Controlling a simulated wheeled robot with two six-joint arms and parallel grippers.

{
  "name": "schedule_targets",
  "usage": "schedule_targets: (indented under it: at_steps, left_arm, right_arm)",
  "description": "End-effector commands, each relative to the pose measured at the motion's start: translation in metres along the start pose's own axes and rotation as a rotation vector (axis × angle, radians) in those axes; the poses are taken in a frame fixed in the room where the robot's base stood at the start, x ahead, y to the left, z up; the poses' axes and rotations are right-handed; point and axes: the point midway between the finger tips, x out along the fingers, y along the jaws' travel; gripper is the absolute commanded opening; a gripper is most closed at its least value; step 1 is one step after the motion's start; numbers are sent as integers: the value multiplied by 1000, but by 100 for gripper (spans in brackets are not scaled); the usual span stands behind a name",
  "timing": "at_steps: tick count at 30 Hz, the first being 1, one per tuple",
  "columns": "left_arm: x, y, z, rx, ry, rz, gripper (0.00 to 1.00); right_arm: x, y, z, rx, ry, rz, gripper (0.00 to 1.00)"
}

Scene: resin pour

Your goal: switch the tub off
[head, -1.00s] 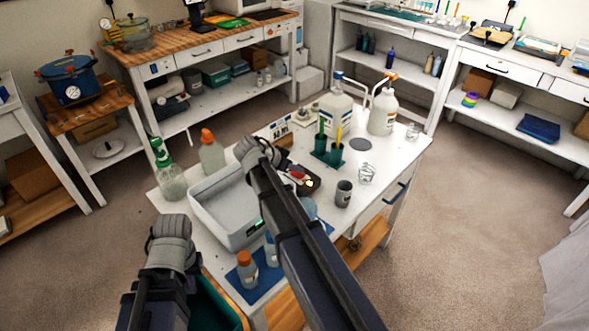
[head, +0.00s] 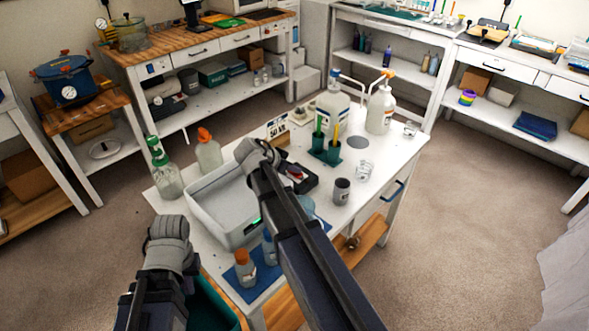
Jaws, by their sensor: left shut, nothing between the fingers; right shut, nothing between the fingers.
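The tub (head: 202,208) is an open, light grey rectangular basin on the white table. A small green light (head: 257,221) glows on its front side, partly hidden by my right arm. My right gripper (head: 250,152) is shut and empty, in front of the tub's far right corner in the picture; I cannot tell whether it touches anything. My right forearm hides the tub's right end. My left gripper (head: 168,222) is shut and empty, left of the tub and nearer to me. No switch on the tub can be made out.
A green-topped bottle (head: 167,172) and an orange-capped bottle (head: 208,152) stand behind the tub. An orange-capped jar (head: 245,268) stands on a blue mat in front. A black device (head: 303,180), a grey cup (head: 341,190) and pump bottles (head: 381,110) occupy the table's right.

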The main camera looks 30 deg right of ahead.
Motion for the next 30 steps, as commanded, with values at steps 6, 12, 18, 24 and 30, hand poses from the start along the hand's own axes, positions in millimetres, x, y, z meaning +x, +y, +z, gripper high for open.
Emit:
schedule_targets:
  at_steps: [6, 12, 18, 24, 30]
  left_arm:
    - [-1, 0, 0, 0, 0, 0, 0]
    - [-2, 0, 0, 0, 0, 0, 0]
    - [-2, 0, 0, 0, 0, 0, 0]
    - [-8, -1, 0, 0, 0, 0, 0]
    - [-27, -3, 2, 0, 0, 0, 0]
  right_arm:
    - [-2, -12, 0, 0, -6, -5, 0]
    - [-2, -15, 0, 0, -4, -4, 0]
    - [-2, -14, -1, 0, -3, -3, 0]
    - [-5, -14, -7, 0, -2, -2, 0]
    - [-13, -12, -25, 0, -3, -3, 0]
